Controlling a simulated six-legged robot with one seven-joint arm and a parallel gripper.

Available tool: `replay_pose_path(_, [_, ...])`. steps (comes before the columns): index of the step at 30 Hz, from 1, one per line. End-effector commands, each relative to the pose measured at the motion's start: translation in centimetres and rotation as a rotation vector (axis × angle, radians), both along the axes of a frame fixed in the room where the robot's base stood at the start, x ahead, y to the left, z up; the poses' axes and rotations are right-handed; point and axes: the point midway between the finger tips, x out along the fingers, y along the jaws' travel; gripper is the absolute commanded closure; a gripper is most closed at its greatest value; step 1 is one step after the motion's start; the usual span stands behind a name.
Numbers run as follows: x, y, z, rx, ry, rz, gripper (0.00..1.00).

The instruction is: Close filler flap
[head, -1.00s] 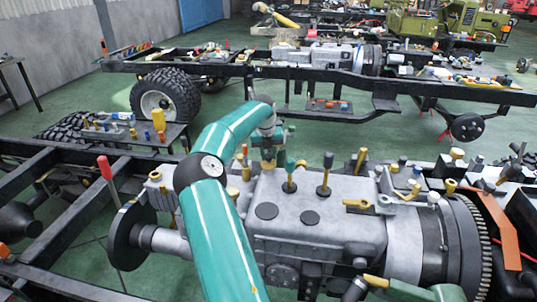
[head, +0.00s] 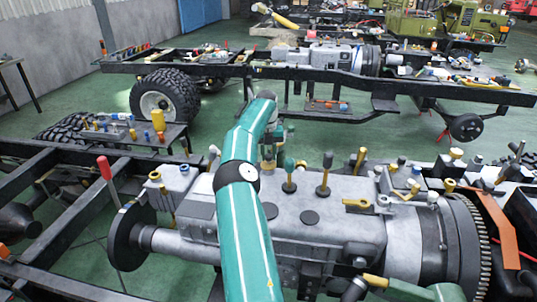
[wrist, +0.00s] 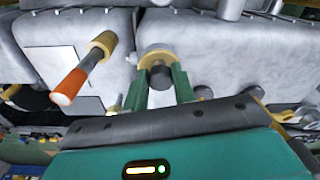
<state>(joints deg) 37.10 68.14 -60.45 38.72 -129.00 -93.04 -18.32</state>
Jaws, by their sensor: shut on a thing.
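My gripper (wrist: 158,77) has its two green fingers on either side of a dark, stubby part with a brass-coloured collar (wrist: 155,52). This appears to be the filler flap, but its hinge and opening are hidden, so I cannot tell how far it is closed. The fingers are shut on it, against the grey casing (wrist: 80,35). In the head view my gripper (head: 269,152) is small, beyond the arm's bend, at the back edge of the grey gearbox casing (head: 345,228).
In the wrist view an orange-tipped handle (wrist: 75,80) sticks out left of the gripper. In the head view, knobbed levers (head: 324,175) stand right of it, and a red-tipped rod (head: 104,168) stands at left. Another chassis (head: 320,70) lies behind, across open green floor.

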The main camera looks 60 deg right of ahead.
Motion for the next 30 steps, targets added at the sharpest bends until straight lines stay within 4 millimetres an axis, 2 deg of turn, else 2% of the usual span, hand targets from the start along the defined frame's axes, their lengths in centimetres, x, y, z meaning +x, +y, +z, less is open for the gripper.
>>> replay_pose_path(4, [-0.1, 0.2, -0.4, 0.011, 0.005, -0.002, 1.00])
replay_pose_path(5, [-0.1, 0.2, -0.4, 0.011, 0.005, -0.002, 0.72])
replay_pose_path(8, [-0.1, 0.2, -0.3, 0.010, 0.004, -0.002, 0.52])
replay_pose_path(19, [0.0, 0.0, 0.3, 0.003, 0.001, 0.000, 0.52])
replay_pose_path(30, [0.2, -0.2, 5.3, 0.003, 0.003, -0.001, 0.52])
